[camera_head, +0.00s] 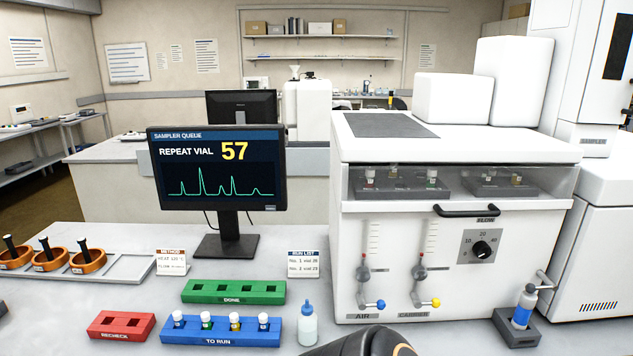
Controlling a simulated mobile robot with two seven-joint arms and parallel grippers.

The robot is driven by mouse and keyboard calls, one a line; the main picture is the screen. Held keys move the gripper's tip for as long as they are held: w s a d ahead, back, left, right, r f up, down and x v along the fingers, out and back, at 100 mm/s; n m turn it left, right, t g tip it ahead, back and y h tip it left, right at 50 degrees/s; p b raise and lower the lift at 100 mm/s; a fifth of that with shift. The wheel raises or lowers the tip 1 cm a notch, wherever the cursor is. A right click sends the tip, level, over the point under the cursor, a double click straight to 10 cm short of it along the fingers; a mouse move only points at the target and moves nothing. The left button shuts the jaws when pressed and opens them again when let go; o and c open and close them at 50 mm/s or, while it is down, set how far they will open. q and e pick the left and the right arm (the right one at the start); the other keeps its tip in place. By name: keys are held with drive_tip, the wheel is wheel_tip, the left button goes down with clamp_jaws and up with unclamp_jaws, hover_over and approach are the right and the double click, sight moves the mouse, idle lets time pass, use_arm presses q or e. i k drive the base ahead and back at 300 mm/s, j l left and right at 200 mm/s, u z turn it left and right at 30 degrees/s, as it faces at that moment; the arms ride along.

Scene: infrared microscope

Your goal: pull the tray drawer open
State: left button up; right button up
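The white instrument (370,230) stands on the right of the bench. A wide clear-fronted compartment (460,184) runs across its front, with dark vial racks (397,187) and several capped vials behind the pane. A black bar handle (468,211) is fixed just below the pane, towards the right. I take this to be the tray drawer's front; it looks flush with the body. A dark rounded part of mine (365,344) rises at the bottom edge, well below the handle and apart from it. Neither gripper's fingers are in view.
A squeeze bottle (307,328), the blue vial rack (220,336) and green rack (232,297) are left. Blue and yellow valve knobs (436,303) protrude below. A monitor (217,170) stands behind.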

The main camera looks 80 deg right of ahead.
sight(454, 195)
drive_tip(key=z, duration=3.05)
